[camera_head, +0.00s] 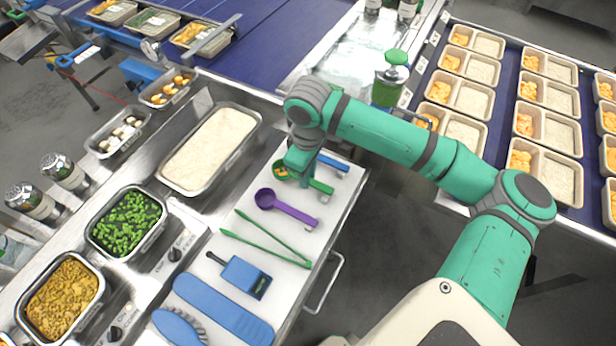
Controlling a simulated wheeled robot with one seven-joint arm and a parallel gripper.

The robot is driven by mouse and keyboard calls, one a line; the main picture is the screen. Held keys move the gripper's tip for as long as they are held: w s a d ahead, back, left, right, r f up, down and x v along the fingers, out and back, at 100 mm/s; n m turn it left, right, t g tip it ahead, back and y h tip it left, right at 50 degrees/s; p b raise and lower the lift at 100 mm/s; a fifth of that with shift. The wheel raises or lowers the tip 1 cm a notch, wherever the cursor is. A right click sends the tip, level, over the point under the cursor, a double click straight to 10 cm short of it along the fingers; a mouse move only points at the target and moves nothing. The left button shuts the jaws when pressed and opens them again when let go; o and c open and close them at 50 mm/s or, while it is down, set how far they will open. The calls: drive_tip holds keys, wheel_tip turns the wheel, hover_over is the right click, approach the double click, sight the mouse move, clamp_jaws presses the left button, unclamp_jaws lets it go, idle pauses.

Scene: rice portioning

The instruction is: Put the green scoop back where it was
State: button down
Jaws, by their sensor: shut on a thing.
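The green scoop (321,187) is at the far end of the white board, between the purple scoop (285,207) and a blue handle (334,163). Its round bowl is at the left, with a little orange showing in it, and its handle points right. My gripper (306,179) reaches down over the scoop and is shut on it. My wrist hides part of the scoop and the fingertips, and I cannot tell whether the scoop touches the board.
The white board (225,225) also holds green tongs (265,240), a blue scraper (245,276) and other blue tools. A green-topped bottle (390,82) stands behind my arm. Filled trays (465,98) lie right.

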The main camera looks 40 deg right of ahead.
drive_tip(key=shift+f, duration=0.85)
drive_tip(key=shift+f, duration=0.1)
drive_tip(key=c, duration=1.7)
unclamp_jaws()
drive_tip(key=shift+o, duration=0.2)
wheel_tip(320, 180, up, 12)
drive_tip(key=shift+s, duration=0.1)
